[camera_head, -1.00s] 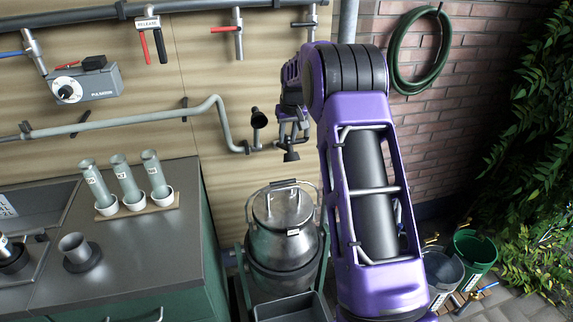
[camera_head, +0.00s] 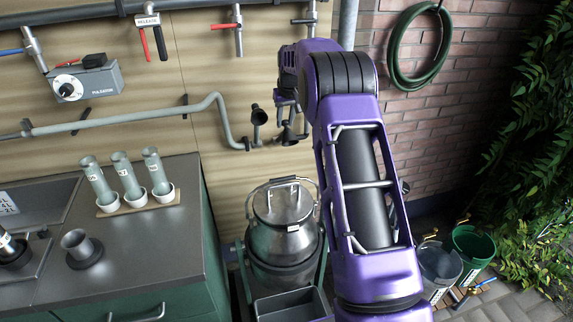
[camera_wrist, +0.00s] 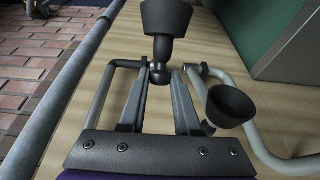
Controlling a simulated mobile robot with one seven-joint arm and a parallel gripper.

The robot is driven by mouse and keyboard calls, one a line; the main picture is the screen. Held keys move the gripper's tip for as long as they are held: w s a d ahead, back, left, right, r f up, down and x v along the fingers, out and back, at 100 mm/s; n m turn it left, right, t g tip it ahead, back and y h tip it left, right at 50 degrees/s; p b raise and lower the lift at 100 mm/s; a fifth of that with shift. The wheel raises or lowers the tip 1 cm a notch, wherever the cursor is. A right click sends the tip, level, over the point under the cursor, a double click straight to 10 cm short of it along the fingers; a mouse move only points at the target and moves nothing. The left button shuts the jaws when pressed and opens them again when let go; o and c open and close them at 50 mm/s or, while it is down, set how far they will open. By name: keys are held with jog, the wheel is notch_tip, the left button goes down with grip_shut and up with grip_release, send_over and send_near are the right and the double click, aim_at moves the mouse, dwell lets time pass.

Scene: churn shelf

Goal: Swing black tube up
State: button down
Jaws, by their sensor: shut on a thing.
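The black tube (camera_head: 290,134) hangs on a pipe fitting at the wall, below my gripper (camera_head: 288,106), and tilts outward with its flared mouth low. In the wrist view the black tube (camera_wrist: 166,20) lies just past the fingertips, joined to a small dark rounded piece. My gripper (camera_wrist: 160,76) is shut on this piece, with one finger on each side. A second black cup (camera_wrist: 232,104) sits to the right of the fingers, apart from them. In the head view this second cup (camera_head: 258,116) points up on the grey pipe. The exact finger contact is small and dark.
A grey pipe (camera_head: 150,112) runs along the wall to the left of my gripper. A steel churn (camera_head: 284,218) stands below. A counter (camera_head: 135,235) with several glass tubes is at left. A hose (camera_head: 397,55) hangs at right.

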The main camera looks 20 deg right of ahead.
jog(key=shift+w+r, duration=0.3)
jog(key=shift+w, duration=0.15)
jog(key=shift+w+r, duration=0.4)
jog(key=shift+w, duration=0.35)
jog(key=shift+w+r, duration=0.35)
jog(key=shift+w, duration=0.35)
jog(key=c, duration=0.6)
grip_release()
jog(key=shift+o, duration=0.2)
jog(key=shift+r, duration=0.1)
jog(key=v, duration=0.6)
jog(key=shift+s+r, duration=0.15)
jog(key=shift+r, duration=0.25)
